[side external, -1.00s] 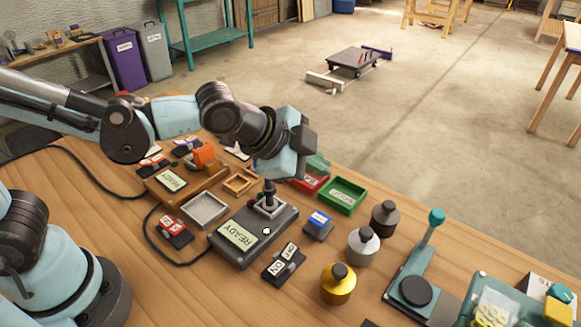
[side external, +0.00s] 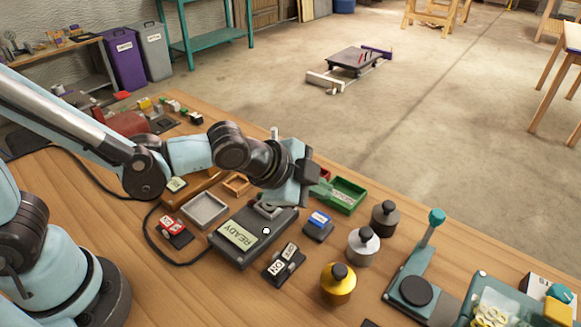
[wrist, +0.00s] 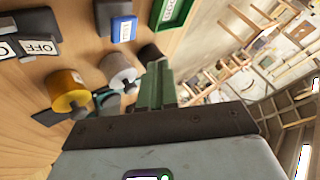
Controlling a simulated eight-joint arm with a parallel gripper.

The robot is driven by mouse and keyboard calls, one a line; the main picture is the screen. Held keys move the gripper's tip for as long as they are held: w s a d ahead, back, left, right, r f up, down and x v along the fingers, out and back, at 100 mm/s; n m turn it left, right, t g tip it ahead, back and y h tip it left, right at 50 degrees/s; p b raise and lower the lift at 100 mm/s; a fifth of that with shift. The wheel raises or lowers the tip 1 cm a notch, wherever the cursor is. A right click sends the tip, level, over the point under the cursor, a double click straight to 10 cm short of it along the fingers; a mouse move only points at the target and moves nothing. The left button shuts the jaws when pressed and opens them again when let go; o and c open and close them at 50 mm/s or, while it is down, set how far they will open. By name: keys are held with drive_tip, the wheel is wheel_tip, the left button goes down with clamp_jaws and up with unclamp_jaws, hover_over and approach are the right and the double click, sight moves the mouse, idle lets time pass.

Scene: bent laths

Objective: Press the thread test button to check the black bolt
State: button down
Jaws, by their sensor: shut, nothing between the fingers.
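The dark grey tester box (side external: 222,250) stands mid-table, its screen (side external: 237,235) reading READY. A small round white button (side external: 266,231) is on its top face, uncovered. The black bolt is not visible; my wrist covers the space above the socket. My gripper (side external: 321,188) is tilted, low over the tester's far right side, near the green tray. Its green fingers, seen in the wrist view (wrist: 157,80), are closed together and empty. They are apart from the button.
An ON/OFF switch (side external: 284,265), blue-labelled block (side external: 319,224), green tray (side external: 350,194) and yellow (side external: 338,286), silver (side external: 362,246) and dark (side external: 385,218) weights stand right of the tester. A grey tray (side external: 207,209) and red-labelled switch (side external: 172,229) lie left.

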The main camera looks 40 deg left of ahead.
sight(315, 220)
drive_tip(key=shift+f, duration=1.95)
drive_tip(key=shift+f, duration=0.1)
idle(0.5)
drive_tip(key=shift+f, duration=0.35)
drive_tip(key=shift+f, duration=0.75)
idle(0.9)
idle(0.4)
drive_tip(key=shift+r, duration=1.2)
drive_tip(key=shift+r, duration=2.5)
